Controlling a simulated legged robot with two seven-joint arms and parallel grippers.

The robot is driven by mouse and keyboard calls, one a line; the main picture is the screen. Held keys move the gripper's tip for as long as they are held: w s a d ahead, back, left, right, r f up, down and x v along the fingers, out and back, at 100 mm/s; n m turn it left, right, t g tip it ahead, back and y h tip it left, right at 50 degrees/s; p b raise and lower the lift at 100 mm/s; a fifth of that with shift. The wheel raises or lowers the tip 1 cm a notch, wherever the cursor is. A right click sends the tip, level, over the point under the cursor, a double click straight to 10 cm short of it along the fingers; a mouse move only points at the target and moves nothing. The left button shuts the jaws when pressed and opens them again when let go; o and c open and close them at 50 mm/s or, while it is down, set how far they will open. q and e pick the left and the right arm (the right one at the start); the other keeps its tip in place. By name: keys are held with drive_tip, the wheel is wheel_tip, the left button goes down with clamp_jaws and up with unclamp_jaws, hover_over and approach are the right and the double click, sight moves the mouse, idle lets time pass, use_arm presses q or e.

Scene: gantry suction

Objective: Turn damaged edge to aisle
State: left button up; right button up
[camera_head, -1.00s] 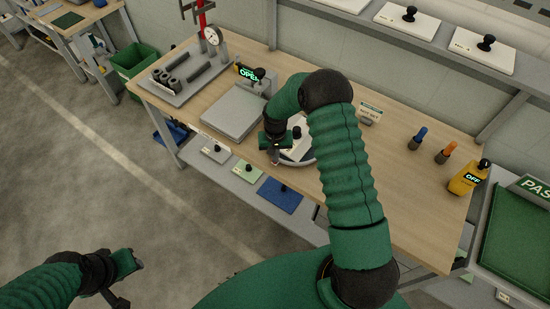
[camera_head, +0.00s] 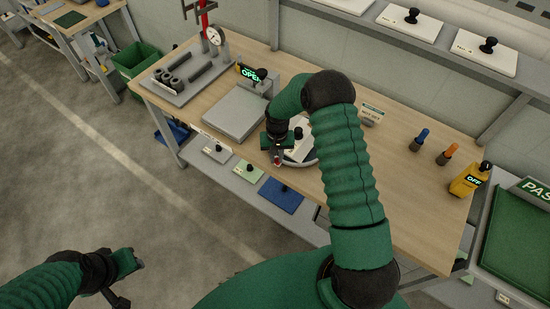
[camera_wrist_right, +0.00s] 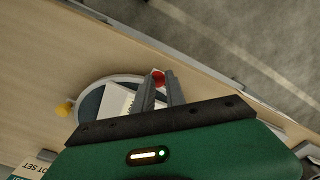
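My right gripper (camera_head: 277,160) points down at the near rim of a round grey turntable (camera_head: 305,162) on the bench. In the right wrist view its two fingers (camera_wrist_right: 160,82) are close together, with a small red knob (camera_wrist_right: 158,77) filling the gap at their tips. A white plate (camera_wrist_right: 118,98) with a black knob (camera_head: 298,133) lies on the turntable, partly hidden by my right arm and gripper. A yellow knob (camera_wrist_right: 66,109) is on the turntable's rim. No damaged edge can be made out. My left gripper (camera_head: 130,266) is low at the left, away from the bench.
A grey platform (camera_head: 235,112) with an "OPEN" display (camera_head: 251,73) stands left of the turntable. A small sign (camera_head: 371,113), tools and a yellow "OFF" device (camera_head: 468,180) stand to the right. Several plates lie on the lower shelf (camera_head: 235,185). The aisle floor (camera_head: 130,190) is clear.

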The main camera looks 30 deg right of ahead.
drive_tip(key=shift+o, duration=0.2)
drive_tip(key=shift+w+d+r+p, duration=0.45)
drive_tip(key=shift+d+r+p, duration=0.1)
drive_tip(key=shift+d, duration=0.1)
drive_tip(key=shift+w+d+r+p, duration=0.4)
drive_tip(key=shift+d+r+p, duration=0.1)
drive_tip(key=shift+d+p, duration=0.1)
drive_tip(key=shift+s+a+r+p, duration=0.1)
drive_tip(key=shift+s+r+p, duration=0.15)
drive_tip(key=shift+r, duration=0.3)
drive_tip(key=shift+s+a+r+p, duration=0.1)
drive_tip(key=shift+r+p, duration=0.1)
drive_tip(key=shift+r, duration=0.3)
drive_tip(key=r, duration=0.1)
drive_tip(key=a+r+p, duration=0.1)
drive_tip(key=shift+a+r, duration=0.25)
drive_tip(key=shift+r, duration=0.05)
use_arm(q)
wheel_tip(320, 180, up, 13)
drive_tip(key=w+d+p, duration=0.1)
drive_tip(key=p, duration=0.7)
drive_tip(key=shift+w+d+f, duration=0.15)
drive_tip(key=shift+w, duration=0.05)
use_arm(e)
wheel_tip(320, 180, up, 11)
drive_tip(key=shift+d+r, duration=0.2)
